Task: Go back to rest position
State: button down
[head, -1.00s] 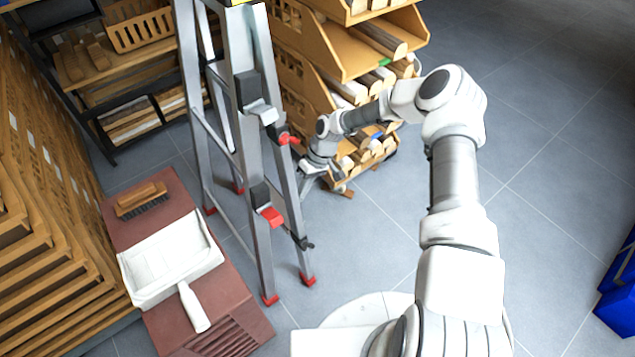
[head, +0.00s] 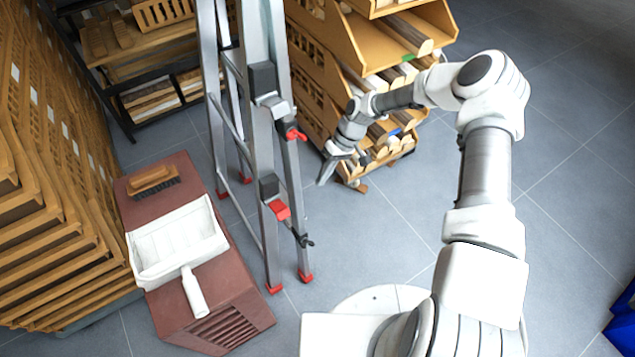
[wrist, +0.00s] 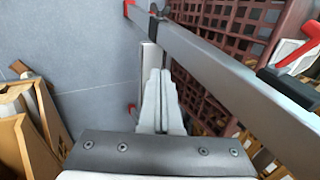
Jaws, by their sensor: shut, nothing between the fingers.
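My gripper (head: 328,174) hangs in front of the lower bins of the storage rack, just right of the stepladder in the head view. In the wrist view my gripper (wrist: 162,76) shows its two fingers pressed together, with nothing between them. My arm reaches from the lower right up and over to the rack side, with the elbow high at the right. The fingertips point down and to the left in the head view.
A metal stepladder (head: 262,130) with red feet stands close left of my gripper; its rail (wrist: 215,65) crosses the wrist view. Wooden bins (head: 400,40) stand behind. A white dustpan (head: 178,245) and a brush (head: 152,180) lie on a reddish box (head: 235,310).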

jog(key=p+v, duration=0.1)
jog(key=v, duration=0.5)
jog(key=shift+r, duration=0.4)
jog(key=shift+d, duration=0.1)
jog(key=s+d+r+m+t+h, duration=0.1)
jog(key=s+d+r+h, duration=0.15)
jog(key=r, duration=0.65)
jog(key=s+d+r+t+h, duration=0.1)
jog(key=s+d+r+t, duration=0.15)
jog(key=r, duration=0.75)
jog(key=s+d+r+m+t+h, duration=0.1)
jog(key=s+d+r+h, duration=0.15)
jog(key=r, duration=0.65)
jog(key=s+d+r+m+t+y, duration=0.1)
jog(key=s+d+r+m+t, duration=0.1)
jog(key=s+r, duration=0.5)
jog(key=s+d+r+m+t, duration=0.2)
jog(key=s+r+m, duration=0.15)
jog(key=s, duration=0.85)
notch_tip(320, 180, up, 21)
jog(key=p, duration=2)
jog(key=shift+n+p, duration=0.35)
jog(key=shift+p, duration=0.05)
